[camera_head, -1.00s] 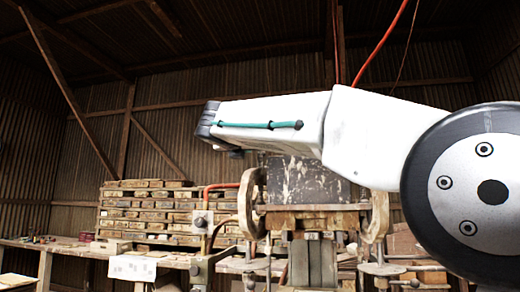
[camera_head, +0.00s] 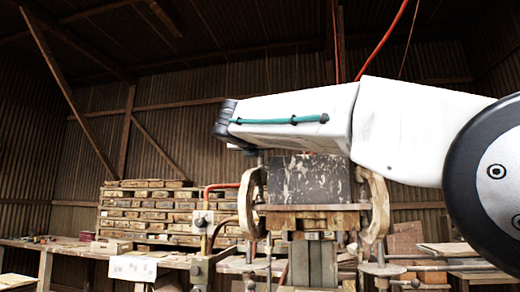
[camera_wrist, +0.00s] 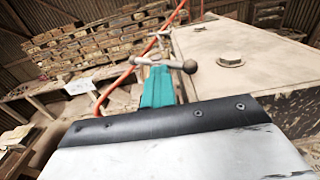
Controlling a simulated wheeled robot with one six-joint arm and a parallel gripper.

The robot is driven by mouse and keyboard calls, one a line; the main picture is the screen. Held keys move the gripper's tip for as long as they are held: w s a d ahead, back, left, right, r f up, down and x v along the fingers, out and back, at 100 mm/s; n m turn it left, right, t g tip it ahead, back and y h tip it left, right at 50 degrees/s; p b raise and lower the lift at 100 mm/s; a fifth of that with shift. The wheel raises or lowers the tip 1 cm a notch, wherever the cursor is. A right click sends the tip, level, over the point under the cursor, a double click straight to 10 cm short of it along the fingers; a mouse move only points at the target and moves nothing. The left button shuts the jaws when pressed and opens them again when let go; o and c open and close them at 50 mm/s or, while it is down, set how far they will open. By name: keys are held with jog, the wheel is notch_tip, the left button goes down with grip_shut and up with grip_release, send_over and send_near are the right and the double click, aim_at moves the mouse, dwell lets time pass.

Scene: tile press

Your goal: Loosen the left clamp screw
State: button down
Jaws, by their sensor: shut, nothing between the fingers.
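In the wrist view, a grey metal T-bar with rounded ends (camera_wrist: 188,66) lies across the view just beyond my gripper's tip. It looks like a clamp screw's handle; its shaft is mostly hidden. My gripper (camera_wrist: 158,72) shows teal, shut and empty, with its tip close below the bar. I cannot tell whether they touch. In the head view, an upright screw with a crossbar (camera_head: 268,247) stands at the left of the press, and a similar one (camera_head: 381,252) at the right.
The press's pale flat top (camera_wrist: 245,50) with bolt heads lies right of the bar. A red hose (camera_wrist: 117,82) runs on the left. Behind are stacked tile racks (camera_head: 160,212) and a workbench (camera_head: 65,245). The press has curved side frames (camera_head: 252,203).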

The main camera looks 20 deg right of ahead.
jog(key=shift+w+a, duration=0.1)
jog(key=v, duration=1)
jog(key=shift+w+a, duration=0.25)
jog(key=shift+a, duration=0.15)
dwell(0.3)
